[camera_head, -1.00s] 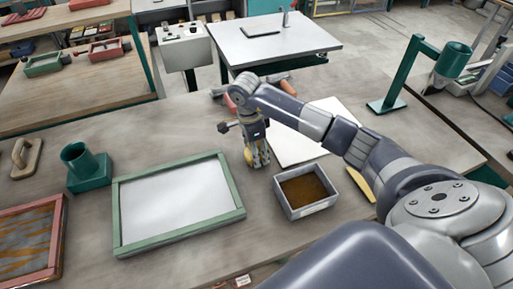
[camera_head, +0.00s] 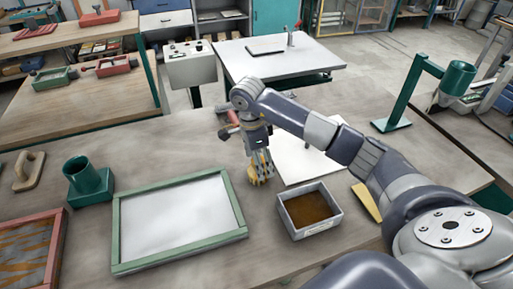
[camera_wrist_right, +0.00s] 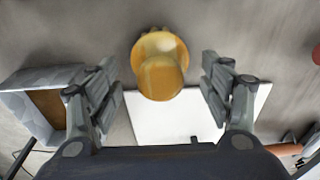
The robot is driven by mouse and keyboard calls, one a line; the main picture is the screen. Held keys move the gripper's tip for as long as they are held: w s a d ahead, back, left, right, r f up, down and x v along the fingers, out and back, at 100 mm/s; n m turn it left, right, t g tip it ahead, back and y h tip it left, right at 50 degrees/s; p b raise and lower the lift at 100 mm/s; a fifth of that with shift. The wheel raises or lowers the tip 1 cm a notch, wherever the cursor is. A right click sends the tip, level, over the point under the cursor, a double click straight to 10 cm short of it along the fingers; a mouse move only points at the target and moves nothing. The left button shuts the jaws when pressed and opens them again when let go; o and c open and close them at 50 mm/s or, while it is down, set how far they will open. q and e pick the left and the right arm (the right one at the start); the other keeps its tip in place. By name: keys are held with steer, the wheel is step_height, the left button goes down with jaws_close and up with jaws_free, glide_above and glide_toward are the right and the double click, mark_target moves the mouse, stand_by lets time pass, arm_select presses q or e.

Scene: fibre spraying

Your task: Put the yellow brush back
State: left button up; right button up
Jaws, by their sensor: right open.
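The yellow brush (camera_wrist_right: 160,68), with a rounded top above a wider round base, stands on the table in the right wrist view. It also shows in the head view (camera_head: 258,174), partly hidden by my right gripper. My right gripper (camera_head: 262,168) points down at it. In the wrist view its two fingers (camera_wrist_right: 163,92) are spread on either side of the brush, with a gap on both sides. My left gripper is in neither view.
A grey tray (camera_head: 335,224) with brown contents stands right of the brush, with a yellow flat piece (camera_head: 366,202) beyond it. A green-framed screen (camera_head: 120,228) lies to the left. A white sheet (camera_head: 300,163) lies behind. A green cup stand (camera_head: 92,190) stands farther left.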

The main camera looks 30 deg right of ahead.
steer(key=r, duration=0.6)
steer(key=shift+w+a+r+b, duration=0.15)
steer(key=shift+a+r+b, duration=0.2)
steer(key=shift+a, duration=0.05)
steer(key=shift+a+r, duration=0.15)
steer(key=shift+r, duration=0.7)
